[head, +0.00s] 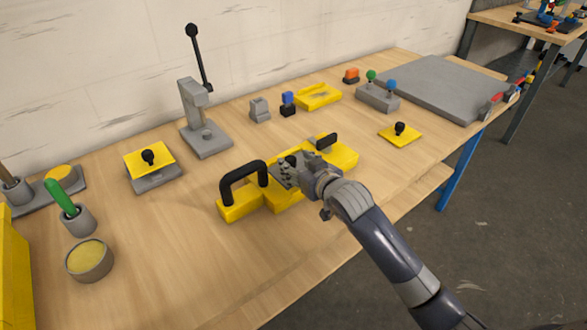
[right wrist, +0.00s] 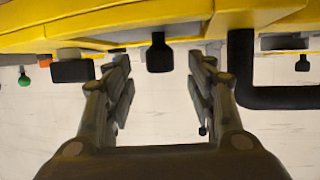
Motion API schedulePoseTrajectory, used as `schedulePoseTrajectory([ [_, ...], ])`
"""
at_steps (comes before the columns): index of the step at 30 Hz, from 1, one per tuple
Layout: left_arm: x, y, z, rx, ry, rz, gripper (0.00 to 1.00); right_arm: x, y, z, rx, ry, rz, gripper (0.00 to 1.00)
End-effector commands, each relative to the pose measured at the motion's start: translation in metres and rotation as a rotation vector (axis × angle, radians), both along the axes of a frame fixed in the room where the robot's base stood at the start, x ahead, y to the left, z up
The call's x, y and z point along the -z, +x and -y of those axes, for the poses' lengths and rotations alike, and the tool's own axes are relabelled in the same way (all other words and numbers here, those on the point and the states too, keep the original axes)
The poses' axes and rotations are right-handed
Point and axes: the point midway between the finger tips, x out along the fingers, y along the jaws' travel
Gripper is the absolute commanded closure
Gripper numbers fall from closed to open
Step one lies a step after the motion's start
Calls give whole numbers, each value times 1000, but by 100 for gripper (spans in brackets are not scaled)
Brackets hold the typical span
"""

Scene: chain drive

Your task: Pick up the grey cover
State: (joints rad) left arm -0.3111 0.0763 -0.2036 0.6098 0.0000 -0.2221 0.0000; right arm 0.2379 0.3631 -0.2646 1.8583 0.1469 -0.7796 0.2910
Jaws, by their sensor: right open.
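My right gripper (head: 285,170) is over the middle of a yellow fixture (head: 235,209), between a black arched handle (head: 243,177) and a small black block (head: 326,141). Its fingers are apart. In the right wrist view a black knob (right wrist: 158,54) stands in the gap between the open fingers, and they do not seem to touch it. The yellow fixture fills the top of that view. My left gripper is not in view.
A grey press with a lever (head: 202,120) and a yellow plate with a black knob (head: 150,160) stand to the left. Another knobbed yellow plate (head: 400,135) lies right. A large grey slab (head: 430,88) lies at the far right. The wood in front is clear.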

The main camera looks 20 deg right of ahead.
Motion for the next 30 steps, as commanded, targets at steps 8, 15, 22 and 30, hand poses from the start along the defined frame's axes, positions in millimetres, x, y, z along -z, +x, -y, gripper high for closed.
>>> schedulePoseTrajectory([
  [8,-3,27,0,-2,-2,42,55,10,32,-5,1,0,-1,49],
  [15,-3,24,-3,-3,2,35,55,15,44,-8,0,-1,0,49],
  [22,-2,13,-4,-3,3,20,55,15,44,-8,0,-1,0,52],
  [30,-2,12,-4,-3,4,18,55,15,44,-7,0,-1,0,100],
])
